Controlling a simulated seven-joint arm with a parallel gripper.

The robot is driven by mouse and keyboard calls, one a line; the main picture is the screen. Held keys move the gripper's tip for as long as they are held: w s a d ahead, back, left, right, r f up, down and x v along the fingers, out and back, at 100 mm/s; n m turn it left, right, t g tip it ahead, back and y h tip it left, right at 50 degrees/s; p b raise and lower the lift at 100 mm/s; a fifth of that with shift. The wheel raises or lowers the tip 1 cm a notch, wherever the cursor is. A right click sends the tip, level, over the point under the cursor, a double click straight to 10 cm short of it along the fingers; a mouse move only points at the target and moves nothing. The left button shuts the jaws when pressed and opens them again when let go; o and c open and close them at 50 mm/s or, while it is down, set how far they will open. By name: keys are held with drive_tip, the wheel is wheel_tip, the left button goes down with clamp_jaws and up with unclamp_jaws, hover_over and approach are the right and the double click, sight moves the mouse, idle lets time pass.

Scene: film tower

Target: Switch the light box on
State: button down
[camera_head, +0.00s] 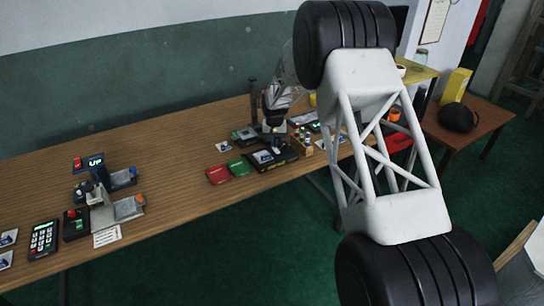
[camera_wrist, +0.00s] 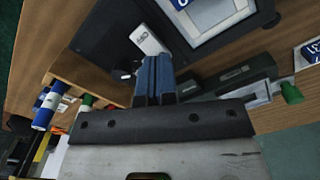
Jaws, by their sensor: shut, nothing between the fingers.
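A black box with a pale panel, apparently the light box, lies at the top of the wrist view (camera_wrist: 112,35). In the head view it appears as the dark box (camera_head: 285,159) on the wooden table. A white switch plate (camera_wrist: 148,39) with small dark lettering, apparently "OFF", sits on the box's near part. A small dark knob-like part (camera_wrist: 125,71) is beside it. My gripper (camera_wrist: 154,68) is shut and empty, its blue fingertips close to the switch plate; I cannot tell whether they touch. In the head view my gripper (camera_head: 276,130) is small and partly hidden.
A wooden rack (camera_wrist: 90,76) with blue- and green-ended cylinders stands close to my gripper's left. A dark device with a green knob (camera_wrist: 290,92) is at right. Red (camera_head: 219,175) and green (camera_head: 241,166) flat cases lie left of the box.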

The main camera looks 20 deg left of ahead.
drive_tip(key=shift+f, duration=0.55)
idle(0.5)
drive_tip(key=shift+r, duration=3.45)
drive_tip(key=shift+r, duration=0.1)
